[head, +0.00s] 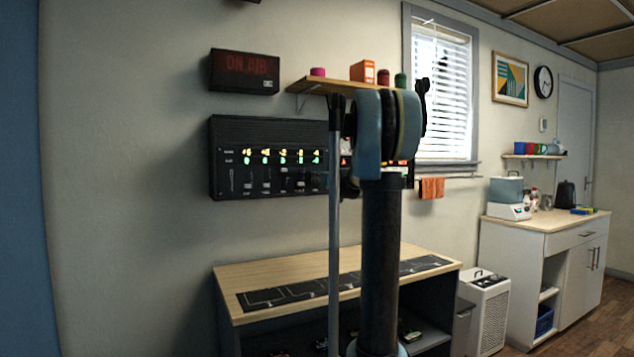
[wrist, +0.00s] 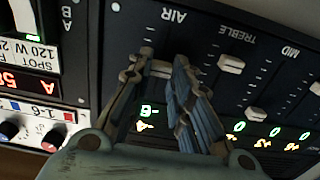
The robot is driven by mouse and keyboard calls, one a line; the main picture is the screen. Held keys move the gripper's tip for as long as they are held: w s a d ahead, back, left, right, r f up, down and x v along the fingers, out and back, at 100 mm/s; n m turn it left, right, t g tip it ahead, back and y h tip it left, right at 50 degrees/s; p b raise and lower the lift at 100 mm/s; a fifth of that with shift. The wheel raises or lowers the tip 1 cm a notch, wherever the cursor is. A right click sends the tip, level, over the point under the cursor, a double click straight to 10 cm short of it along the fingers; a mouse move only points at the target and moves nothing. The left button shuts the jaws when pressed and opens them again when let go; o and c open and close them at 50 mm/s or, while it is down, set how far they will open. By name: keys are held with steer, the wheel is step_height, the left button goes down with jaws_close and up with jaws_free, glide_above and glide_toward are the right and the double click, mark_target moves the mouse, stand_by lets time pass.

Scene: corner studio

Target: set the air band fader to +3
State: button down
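In the wrist view the picture is upside down and shows the black fader panel (wrist: 205,45) close up. The AIR label (wrist: 173,15) stands above a pale fader cap (wrist: 159,68). My gripper (wrist: 161,62) has one finger on each side of this cap, close against its edges. A green readout (wrist: 148,110) under this band looks like -6, with a partly hidden orange mark beside it. In the head view the panel (head: 225,160) hangs on the wall; my arm hides its right part and my gripper.
The TREBLE cap (wrist: 231,64) and MID cap (wrist: 315,88) stand beside my right finger. At the picture's left is another unit with knobs (wrist: 52,138) and a red display (wrist: 25,83). A wooden desk (head: 290,268) stands below the panel, a shelf (head: 315,86) above it.

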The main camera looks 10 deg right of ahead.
mark_target(315, 167)
steer(key=shift+r, duration=2)
steer(key=c, duration=1.4)
jaws_free()
steer(key=shift+c, duration=0.2)
steer(key=v, duration=1.2)
